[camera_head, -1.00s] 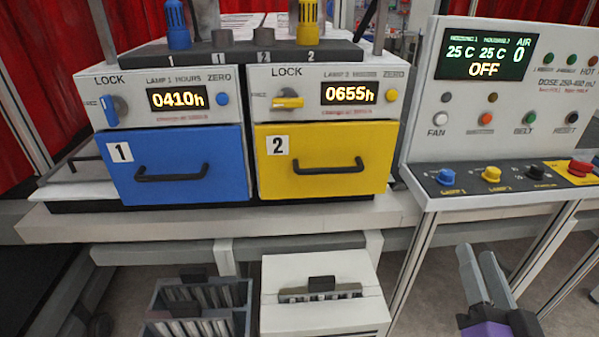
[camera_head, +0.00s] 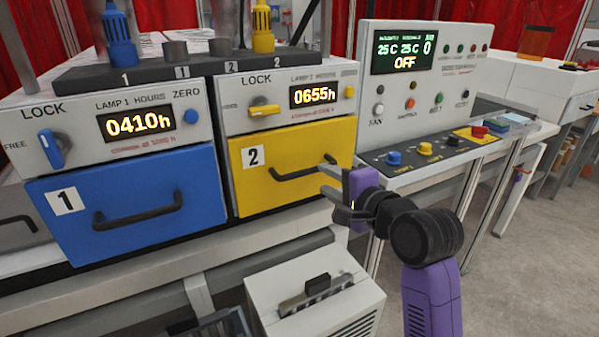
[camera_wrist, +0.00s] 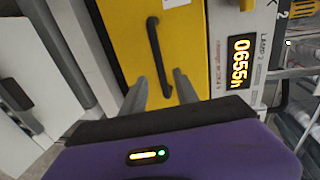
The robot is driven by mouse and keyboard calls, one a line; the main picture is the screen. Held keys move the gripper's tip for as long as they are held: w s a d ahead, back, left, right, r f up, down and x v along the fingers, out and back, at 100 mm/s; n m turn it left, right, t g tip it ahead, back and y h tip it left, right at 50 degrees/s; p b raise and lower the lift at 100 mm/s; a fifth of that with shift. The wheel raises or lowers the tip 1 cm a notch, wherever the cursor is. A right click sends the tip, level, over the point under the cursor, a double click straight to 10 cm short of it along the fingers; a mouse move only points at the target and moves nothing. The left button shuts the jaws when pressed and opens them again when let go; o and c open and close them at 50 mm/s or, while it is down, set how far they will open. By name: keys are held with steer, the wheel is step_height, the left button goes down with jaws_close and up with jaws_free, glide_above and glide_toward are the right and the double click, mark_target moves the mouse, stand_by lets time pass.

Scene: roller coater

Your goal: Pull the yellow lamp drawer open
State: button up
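The yellow lamp drawer (camera_head: 310,151), marked 2, looks shut, its front flush below its lock panel. Its black bar handle (camera_head: 302,170) crosses the front; in the wrist view the handle (camera_wrist: 154,48) runs up the picture. The yellow lock knob (camera_head: 264,110) lies about level. My gripper (camera_head: 332,190) is just in front of the right part of the drawer. In the wrist view my gripper (camera_wrist: 161,84) has its two fingers apart, with the handle's lower end between them in the picture. I cannot tell whether they touch it. Nothing is held.
The blue drawer (camera_head: 132,200), marked 1, is shut on the left, with its blue lock knob (camera_head: 51,148) upright. A white box (camera_head: 315,300) stands below the yellow drawer. The control panel (camera_head: 420,155) stands close on the right. Lamp displays sit above both drawers.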

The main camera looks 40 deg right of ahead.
mark_target(313, 172)
steer(key=shift+p+x, duration=0.3)
steer(key=shift+x, duration=3.55)
jaws_close()
